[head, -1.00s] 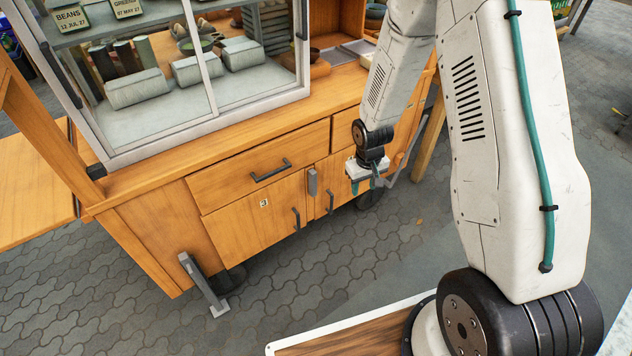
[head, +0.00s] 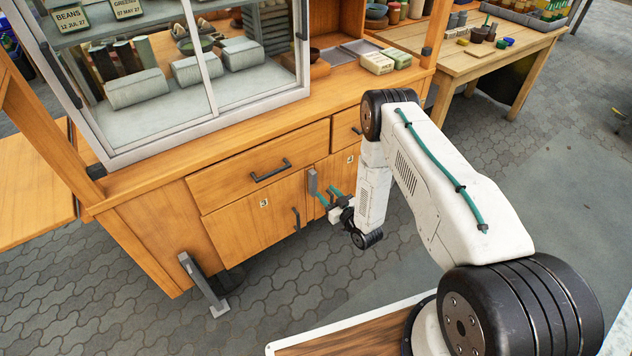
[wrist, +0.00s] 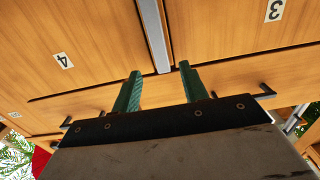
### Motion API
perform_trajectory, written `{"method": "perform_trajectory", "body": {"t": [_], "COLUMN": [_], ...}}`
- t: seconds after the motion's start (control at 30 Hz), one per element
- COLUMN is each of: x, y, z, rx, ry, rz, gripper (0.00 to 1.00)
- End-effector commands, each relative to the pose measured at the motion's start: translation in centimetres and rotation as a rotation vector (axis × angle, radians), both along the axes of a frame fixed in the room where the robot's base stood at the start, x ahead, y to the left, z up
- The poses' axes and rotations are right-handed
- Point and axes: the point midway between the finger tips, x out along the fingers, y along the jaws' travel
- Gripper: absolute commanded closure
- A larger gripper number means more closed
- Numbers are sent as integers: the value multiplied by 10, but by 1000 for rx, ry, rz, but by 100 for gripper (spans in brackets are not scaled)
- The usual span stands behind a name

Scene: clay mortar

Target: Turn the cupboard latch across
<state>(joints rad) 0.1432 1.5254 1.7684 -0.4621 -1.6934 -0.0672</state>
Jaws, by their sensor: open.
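The cupboard latch (head: 312,182) is a grey bar standing upright over the seam between two wooden doors, below the drawers. In the wrist view the latch (wrist: 155,35) runs down from the top edge, in line with the seam. My gripper (head: 325,193) is beside the latch, right of it and slightly lower in the head view. In the wrist view its two green fingers (wrist: 160,70) are apart, with the near end of the latch showing between the tips. No contact is visible, and I cannot tell the remaining depth gap.
The left door (head: 250,215) carries a "3" label and a dark handle (head: 296,219). A drawer handle (head: 270,171) juts out above it. A grey angled foot (head: 203,284) stands at the lower left. Open paving (head: 300,275) lies in front of the cupboard.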

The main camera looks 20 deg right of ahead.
Motion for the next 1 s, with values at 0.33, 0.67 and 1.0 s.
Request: {"method": "perform_trajectory", "body": {"t": [0.33,0.67,1.0], "x": [46,73,73], "y": [15,24,24], "z": [4,3,3], "rx": [4,4,4], "ry": [-18,-13,-13], "rz": [1,-1,-1], "gripper": [56,56,90]}}
